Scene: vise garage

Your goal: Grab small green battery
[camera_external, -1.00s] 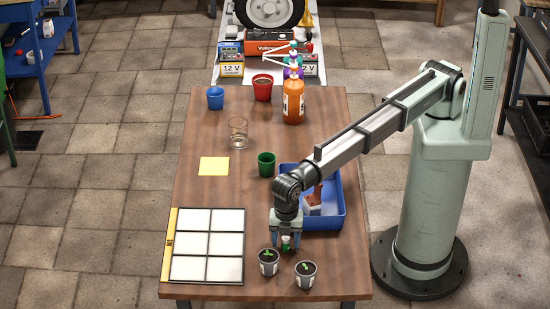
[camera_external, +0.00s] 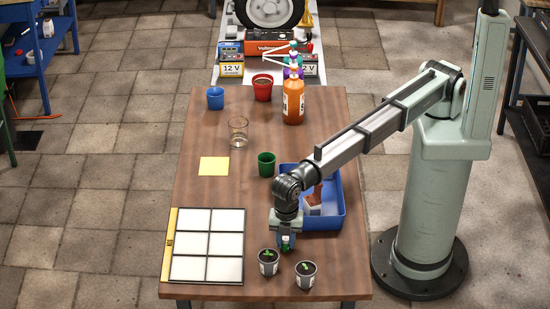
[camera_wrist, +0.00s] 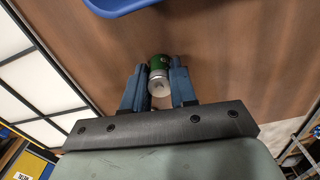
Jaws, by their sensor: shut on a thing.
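The small green battery (camera_wrist: 158,66) is a short cylinder with a green body and a silver end. It sits between the two blue-grey fingers of my gripper (camera_wrist: 159,80) in the wrist view, with a finger against each side. In the external view the battery (camera_external: 286,240) shows as a green spot low between the fingertips of my gripper (camera_external: 286,243), near the table's front. My gripper is shut on it. Whether the battery still touches the table is hard to tell.
A white-celled panel (camera_external: 208,243) lies to the left. A green cup (camera_external: 266,164) stands behind.

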